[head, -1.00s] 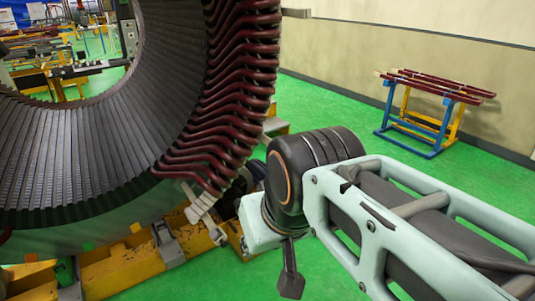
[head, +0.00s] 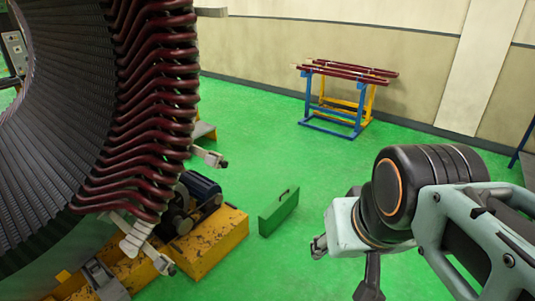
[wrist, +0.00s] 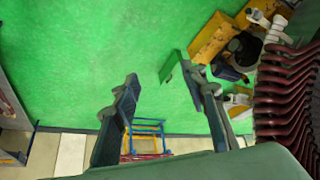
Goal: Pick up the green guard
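The large stator (head: 40,130) with dark red winding ends (head: 150,110) fills the left. A motor (head: 198,187) sits on its yellow base (head: 212,245). A blue and yellow stand (head: 340,98) with red bars is at the back. Floor between is clear.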

